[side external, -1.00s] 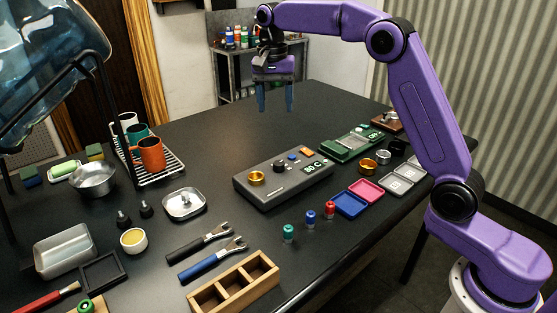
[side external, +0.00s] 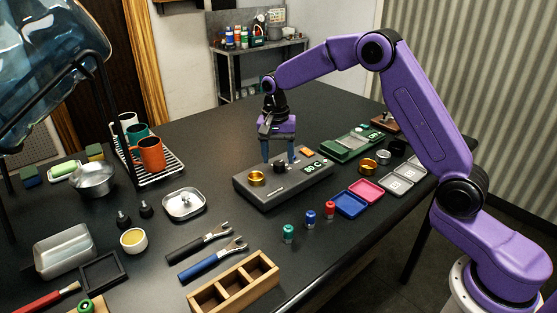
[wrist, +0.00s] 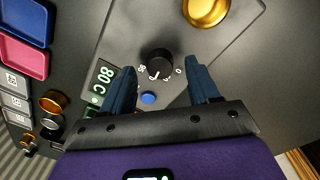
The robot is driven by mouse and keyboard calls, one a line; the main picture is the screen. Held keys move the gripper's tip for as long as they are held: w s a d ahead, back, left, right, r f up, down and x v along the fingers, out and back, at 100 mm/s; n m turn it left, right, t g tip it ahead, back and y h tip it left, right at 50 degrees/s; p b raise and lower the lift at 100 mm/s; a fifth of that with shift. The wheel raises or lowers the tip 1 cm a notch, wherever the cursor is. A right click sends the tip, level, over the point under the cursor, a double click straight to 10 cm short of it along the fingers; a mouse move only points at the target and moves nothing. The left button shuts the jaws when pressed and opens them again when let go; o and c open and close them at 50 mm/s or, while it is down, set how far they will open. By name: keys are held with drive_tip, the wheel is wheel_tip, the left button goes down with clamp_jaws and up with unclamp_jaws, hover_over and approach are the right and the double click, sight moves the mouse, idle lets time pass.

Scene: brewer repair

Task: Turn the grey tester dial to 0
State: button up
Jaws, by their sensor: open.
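The grey tester (side external: 300,187) lies on the black table in the side view, with a brass cup at its left end and a small display at its right. Its dark dial (wrist: 158,63) shows in the wrist view, with a scale around it and a 0 on the right. The dial's pale mark points down in that picture, between the scale's ends. My gripper (side external: 279,160) is above the tester, fingers down. In the wrist view my gripper (wrist: 163,72) is open, its blue fingers on either side of the dial, apart from it. The display (wrist: 103,80) reads 80 C.
A blue button (wrist: 148,98) sits near the dial. The brass cup (wrist: 206,8) stands on the tester. A green device (side external: 352,143), blue and pink trays (side external: 349,204) and several small bottles stand to the right and front. The table behind the tester is clear.

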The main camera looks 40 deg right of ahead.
drive_tip(key=shift+f, duration=1.05)
drive_tip(key=c, duration=1)
drive_tip(key=shift+c, duration=0.2)
